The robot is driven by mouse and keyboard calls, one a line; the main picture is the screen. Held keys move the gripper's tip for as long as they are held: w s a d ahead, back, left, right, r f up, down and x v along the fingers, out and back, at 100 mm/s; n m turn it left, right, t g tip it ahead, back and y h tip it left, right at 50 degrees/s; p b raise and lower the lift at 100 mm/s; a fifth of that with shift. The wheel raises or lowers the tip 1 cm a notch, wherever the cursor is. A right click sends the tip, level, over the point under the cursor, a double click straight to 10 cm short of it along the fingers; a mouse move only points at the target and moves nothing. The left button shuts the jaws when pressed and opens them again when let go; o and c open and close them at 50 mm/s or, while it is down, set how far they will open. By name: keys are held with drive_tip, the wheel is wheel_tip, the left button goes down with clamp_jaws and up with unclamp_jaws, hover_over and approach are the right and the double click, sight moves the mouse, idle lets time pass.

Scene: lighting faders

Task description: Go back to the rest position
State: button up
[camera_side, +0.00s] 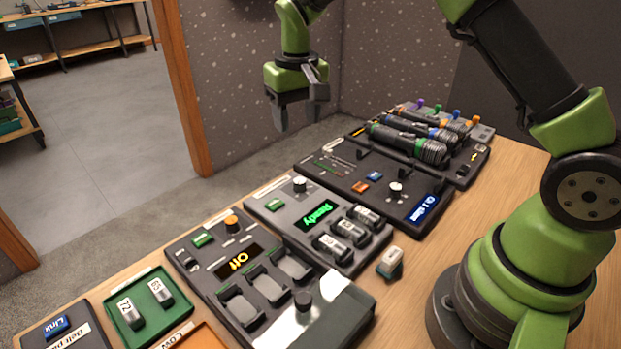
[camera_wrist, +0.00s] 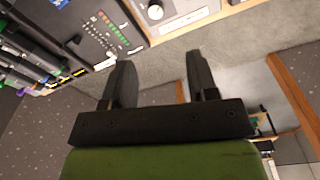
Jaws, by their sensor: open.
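My gripper (camera_side: 297,108) hangs in the air at the top middle of the side view, beyond the far edge of the table and above the carpeted floor. Its fingers point down, apart and empty.
A panel with a green "Ready" display (camera_side: 318,214) and one with an orange "Off" display (camera_side: 238,263) stand nearer. A loose grey block (camera_side: 390,262) lies on the wooden table. Microphones (camera_side: 410,143) lie in a rack at the back. The air around my gripper looks clear.

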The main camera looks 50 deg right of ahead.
drive_tip(key=s+a+r+t+y, duration=0.1)
drive_tip(key=s+a+r+t, duration=0.2)
drive_tip(key=s+r, duration=0.95)
drive_tip(key=s+a+r+t+y, duration=0.1)
drive_tip(key=s+t, duration=0.2)
drive_tip(key=s, duration=0.9)
drive_tip(key=shift+s+a+m, duration=0.25)
drive_tip(key=shift+s+m, duration=0.15)
